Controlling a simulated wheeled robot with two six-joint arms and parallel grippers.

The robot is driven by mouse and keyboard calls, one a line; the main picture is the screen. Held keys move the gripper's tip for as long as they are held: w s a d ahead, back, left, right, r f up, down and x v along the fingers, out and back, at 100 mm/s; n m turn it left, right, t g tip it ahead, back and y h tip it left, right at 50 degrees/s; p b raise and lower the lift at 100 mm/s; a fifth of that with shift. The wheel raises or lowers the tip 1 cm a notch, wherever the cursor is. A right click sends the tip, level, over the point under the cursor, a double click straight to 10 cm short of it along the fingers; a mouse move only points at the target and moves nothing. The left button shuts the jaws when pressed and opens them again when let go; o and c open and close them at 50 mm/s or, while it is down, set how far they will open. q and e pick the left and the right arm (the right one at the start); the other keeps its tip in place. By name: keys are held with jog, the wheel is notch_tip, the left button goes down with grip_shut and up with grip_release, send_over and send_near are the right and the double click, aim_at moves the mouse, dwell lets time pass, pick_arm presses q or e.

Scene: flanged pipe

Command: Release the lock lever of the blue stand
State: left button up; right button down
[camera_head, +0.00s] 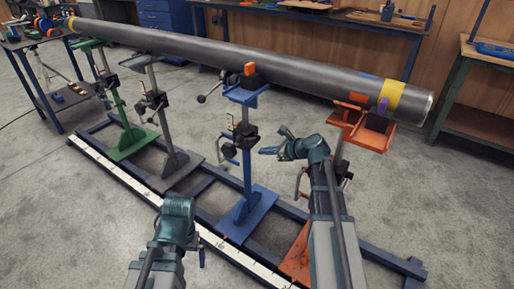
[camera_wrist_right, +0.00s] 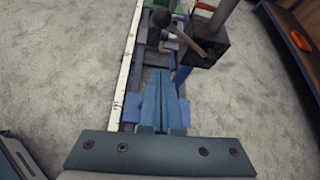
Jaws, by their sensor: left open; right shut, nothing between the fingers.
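The blue stand (camera_head: 246,180) stands upright on the rail frame under the pipe (camera_head: 240,62). A dark clamp collar (camera_head: 243,136) with small levers sits midway up its post. My right gripper (camera_head: 268,150) is just right of the collar, pointing left, shut and empty. In the right wrist view its closed fingers (camera_wrist_right: 163,100) lie below a dark collar (camera_wrist_right: 207,45) and a black-knobbed lever (camera_wrist_right: 162,18), apart from both. My left gripper (camera_head: 178,207) is open, low at front left; its fingertips are largely hidden.
A grey stand (camera_head: 168,130) and a green stand (camera_head: 120,115) are left of the blue one. An orange stand (camera_head: 362,128) is at the right, partly behind my right arm. Workbenches (camera_head: 330,22) line the back. Concrete floor is clear at front left.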

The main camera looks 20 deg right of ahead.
pick_arm(q)
jog(key=shift+r, duration=0.4)
pick_arm(e)
jog(key=shift+v, duration=0.8)
jog(key=shift+w, duration=0.1)
jog(key=s+a+f+n+g+h, duration=0.1)
jog(key=s+a+f+n+g, duration=0.3)
jog(key=s+a+n, duration=0.35)
jog(key=s+a+f+n+g+h, duration=0.1)
jog(key=s+a+f+n+g, duration=0.3)
jog(key=a+n, duration=0.5)
jog(key=s+a+f+n+g+h, duration=0.1)
jog(key=s+a+n+h, duration=0.2)
jog(key=s+n, duration=0.4)
jog(key=s+a+f+n+g+h, duration=0.1)
jog(key=s+a+f+n+h, duration=0.15)
jog(key=s+n, duration=0.55)
pick_arm(q)
notch_tip(320, 180, up, 30)
jog(key=p, duration=3)
jog(key=shift+f, duration=0.2)
pick_arm(e)
notch_tip(320, 180, up, 30)
jog(key=shift+w+d+r, duration=0.15)
jog(key=shift+w, duration=0.15)
pick_arm(q)
jog(key=shift+d, duration=0.1)
jog(key=shift+c, duration=0.2)
pick_arm(e)
jog(key=shift+h, duration=0.25)
